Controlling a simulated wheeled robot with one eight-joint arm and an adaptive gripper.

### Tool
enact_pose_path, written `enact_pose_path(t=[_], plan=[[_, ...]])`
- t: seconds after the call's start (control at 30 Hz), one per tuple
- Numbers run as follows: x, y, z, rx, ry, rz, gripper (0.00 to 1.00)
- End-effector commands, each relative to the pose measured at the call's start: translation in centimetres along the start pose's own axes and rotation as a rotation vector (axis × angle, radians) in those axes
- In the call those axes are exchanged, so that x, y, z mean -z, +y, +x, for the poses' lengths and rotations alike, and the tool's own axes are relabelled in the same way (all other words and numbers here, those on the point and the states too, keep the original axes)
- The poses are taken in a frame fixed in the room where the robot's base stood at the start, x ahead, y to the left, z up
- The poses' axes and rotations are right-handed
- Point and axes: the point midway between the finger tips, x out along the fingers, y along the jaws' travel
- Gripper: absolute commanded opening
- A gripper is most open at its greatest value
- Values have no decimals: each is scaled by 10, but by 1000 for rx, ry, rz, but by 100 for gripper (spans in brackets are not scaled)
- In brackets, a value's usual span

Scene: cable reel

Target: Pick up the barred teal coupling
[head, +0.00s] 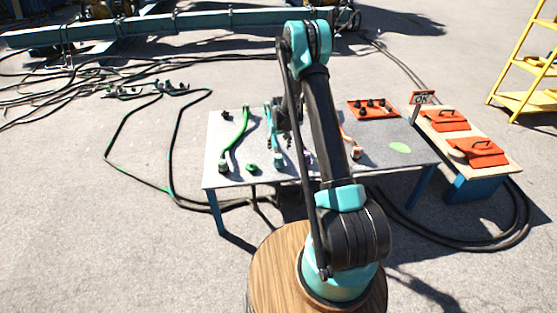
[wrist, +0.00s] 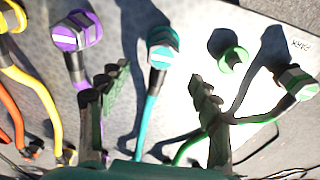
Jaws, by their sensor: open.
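The teal coupling (wrist: 163,45) has a pale bar across its teal end and a dark collar, with a teal cable (wrist: 150,105) running from it. In the head view the teal coupling (head: 279,160) lies near the table's front edge. My gripper (wrist: 158,84) is open and empty, its two dark fingers apart. In the wrist view the teal cable shows between the fingers and the coupling lies beyond their tips. I cannot tell the height of the fingers above it. In the head view my arm partly hides the gripper.
A purple coupling (wrist: 78,32) and a yellow one (wrist: 12,17) lie on one side, a green cabled coupling (wrist: 296,82) and a loose green piece (wrist: 235,57) on the other. The grey table (head: 395,152) also bears an orange plate (head: 372,113). A side bench holds orange lids (head: 478,152).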

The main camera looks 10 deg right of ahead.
Motion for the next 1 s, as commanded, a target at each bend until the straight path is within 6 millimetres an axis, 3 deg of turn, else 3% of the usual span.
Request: enact_pose_path(t=[0.1, 0.37, 0.7, 1.0], plan=[[0, 0, 17, 0, 0, 0, 64], [0, 0, 33, 0, 0, 1, 64], [0, -2, 74, 0, 0, 1, 64], [0, -2, 80, 0, 0, 1, 64]])
